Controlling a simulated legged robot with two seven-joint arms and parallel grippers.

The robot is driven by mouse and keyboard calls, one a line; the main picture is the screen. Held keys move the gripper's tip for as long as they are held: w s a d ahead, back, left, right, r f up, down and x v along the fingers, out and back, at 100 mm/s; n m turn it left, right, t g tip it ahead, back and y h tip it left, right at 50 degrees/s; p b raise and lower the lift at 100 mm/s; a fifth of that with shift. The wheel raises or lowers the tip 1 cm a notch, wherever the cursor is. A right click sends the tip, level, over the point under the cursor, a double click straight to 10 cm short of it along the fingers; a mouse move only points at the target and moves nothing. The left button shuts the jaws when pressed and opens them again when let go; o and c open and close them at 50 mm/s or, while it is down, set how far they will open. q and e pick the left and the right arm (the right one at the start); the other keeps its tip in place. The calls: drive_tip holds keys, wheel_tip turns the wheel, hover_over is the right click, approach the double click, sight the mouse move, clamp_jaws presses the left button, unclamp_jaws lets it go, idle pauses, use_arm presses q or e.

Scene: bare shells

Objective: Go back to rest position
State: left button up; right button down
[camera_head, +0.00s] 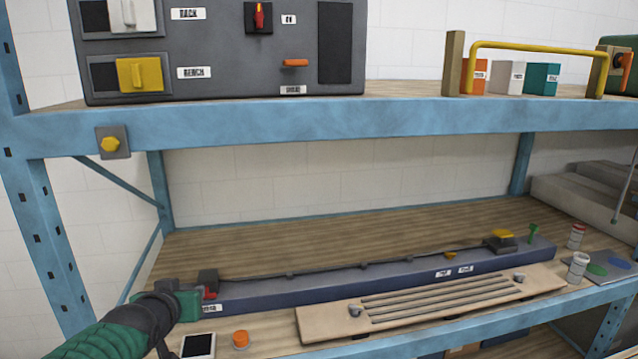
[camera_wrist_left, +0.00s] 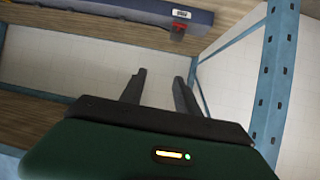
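The task names no object. My left arm comes in at the lower left of the head view, its green and black hand at the left end of a long dark blue bar (camera_head: 370,275) on the lower shelf. In the left wrist view my left gripper (camera_wrist_left: 160,78) has its two dark fingers apart, with nothing between them. Part of the blue bar (camera_wrist_left: 130,10) and a red piece (camera_wrist_left: 178,27) show beyond the fingers, apart from them. In the head view the fingertips are hard to make out. My right gripper is in neither view.
The blue rack's upper shelf (camera_head: 400,120) carries a grey switch panel (camera_head: 225,75) and several small boxes under a yellow rail (camera_head: 545,47). A slatted board (camera_head: 320,325) lies in front.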

use_arm(q)
drive_tip(key=s+d+f+g+b, duration=0.2)
drive_tip(key=s+d+f+g, duration=0.1)
drive_tip(key=s+f, duration=1)
drive_tip(key=s+d+f+m+g+h+b, duration=0.1)
drive_tip(key=s+d+f+g+b, duration=0.2)
drive_tip(key=s+f, duration=1.1)
wheel_tip(320, 180, down, 6)
drive_tip(key=d+g, duration=0.1)
drive_tip(key=g, duration=0.2)
drive_tip(key=shift+m+h, duration=0.3)
